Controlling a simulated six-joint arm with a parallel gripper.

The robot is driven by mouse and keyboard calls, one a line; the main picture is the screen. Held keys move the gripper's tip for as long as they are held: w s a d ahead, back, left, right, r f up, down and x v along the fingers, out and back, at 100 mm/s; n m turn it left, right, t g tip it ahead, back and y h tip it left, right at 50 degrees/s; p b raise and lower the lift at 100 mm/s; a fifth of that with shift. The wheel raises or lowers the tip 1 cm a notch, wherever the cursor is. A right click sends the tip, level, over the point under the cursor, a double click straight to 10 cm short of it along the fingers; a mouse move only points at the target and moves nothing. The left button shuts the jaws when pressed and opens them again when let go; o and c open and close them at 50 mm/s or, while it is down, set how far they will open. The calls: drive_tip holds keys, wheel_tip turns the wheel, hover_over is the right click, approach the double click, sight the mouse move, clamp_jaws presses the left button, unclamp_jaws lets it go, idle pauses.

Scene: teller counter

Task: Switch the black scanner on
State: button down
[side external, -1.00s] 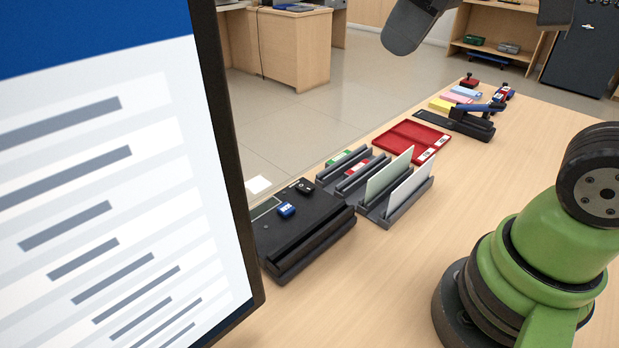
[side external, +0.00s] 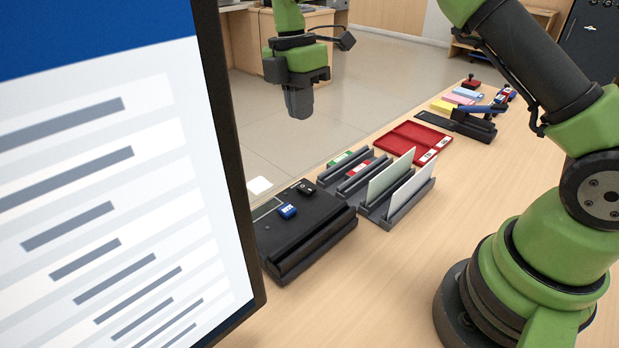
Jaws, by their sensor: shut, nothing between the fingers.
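The black scanner (side external: 308,240) sits on the wooden counter, just right of the large monitor in the side external view. On its top are a blue switch piece (side external: 287,211), a small black piece (side external: 305,187) and a greyish panel (side external: 266,208), partly cut off by the monitor. I cannot tell the switch's position. My gripper (side external: 299,112) hangs pointing down, above and behind the scanner in the picture. It is shut and empty, well apart from the scanner.
The monitor (side external: 228,150) blocks the left side. Slotted grey holders (side external: 408,208) with upright cards stand right of the scanner. A red tray (side external: 440,143), a stapler-like device (side external: 478,126) and coloured pads (side external: 443,105) lie beyond. The counter's front (side external: 390,275) is clear.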

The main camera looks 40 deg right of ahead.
sight(306, 188)
drive_tip(key=shift+f, duration=0.2)
drive_tip(key=f, duration=0.4)
drive_tip(key=s+f, duration=0.1)
drive_tip(key=f, duration=0.4)
drive_tip(key=s+f, duration=0.1)
drive_tip(key=f, duration=0.3)
drive_tip(key=shift+f, duration=0.35)
drive_tip(key=shift+s+f, duration=0.1)
drive_tip(key=shift+s+f, duration=0.1)
drive_tip(key=shift+f, duration=0.1)
drive_tip(key=shift+w+r, duration=0.25)
drive_tip(key=shift+w, duration=0.6)
drive_tip(key=shift+r, duration=0.1)
wheel_tip(306, 188, up, 14)
drive_tip(key=w, duration=0.2)
